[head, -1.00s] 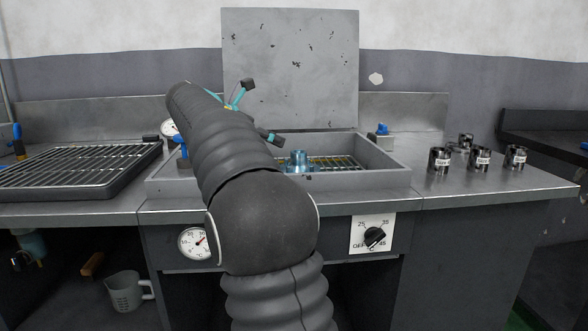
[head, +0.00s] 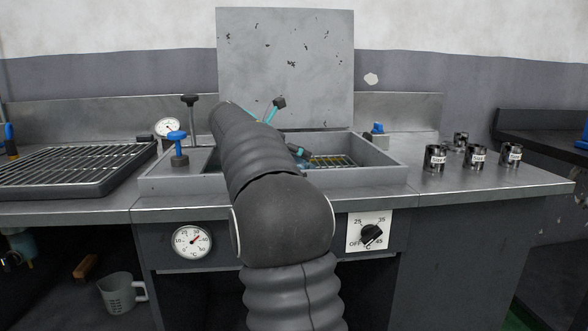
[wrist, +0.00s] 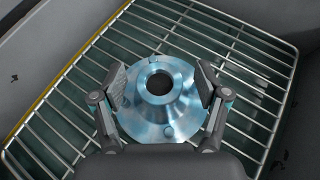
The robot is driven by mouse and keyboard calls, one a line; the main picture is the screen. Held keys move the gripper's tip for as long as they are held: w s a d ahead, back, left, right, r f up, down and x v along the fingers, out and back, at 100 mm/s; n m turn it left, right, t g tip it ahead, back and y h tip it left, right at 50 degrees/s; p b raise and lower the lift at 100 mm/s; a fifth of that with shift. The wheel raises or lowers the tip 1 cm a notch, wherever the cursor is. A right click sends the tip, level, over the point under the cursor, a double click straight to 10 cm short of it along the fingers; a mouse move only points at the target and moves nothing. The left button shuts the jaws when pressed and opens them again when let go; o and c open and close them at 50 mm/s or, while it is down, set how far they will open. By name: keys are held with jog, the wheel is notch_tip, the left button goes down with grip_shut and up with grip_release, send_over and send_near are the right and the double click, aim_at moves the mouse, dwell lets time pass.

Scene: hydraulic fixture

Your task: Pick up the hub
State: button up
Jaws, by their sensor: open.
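The hub (wrist: 180,112) is a shiny blue-silver metal flange with a raised centre collar and a dark bore. In the wrist view it lies on a wire rack (wrist: 225,62), with its collar facing the camera. My gripper (wrist: 161,86) is open, with one finger pad on the left and one on the right of the hub's collar. Small gaps seem to show beside the collar; I cannot tell whether the pads touch the flange.
The rack sits in a grey open basin (head: 400,178) with its lid (head: 285,65) raised behind. A blue-handled valve (head: 177,140) stands at the left, beside a slatted tray (head: 75,170). Several labelled metal cups (head: 476,155) stand on the right of the bench.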

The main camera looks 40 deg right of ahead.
grip_shut()
jog(key=shift+r, duration=0.1)
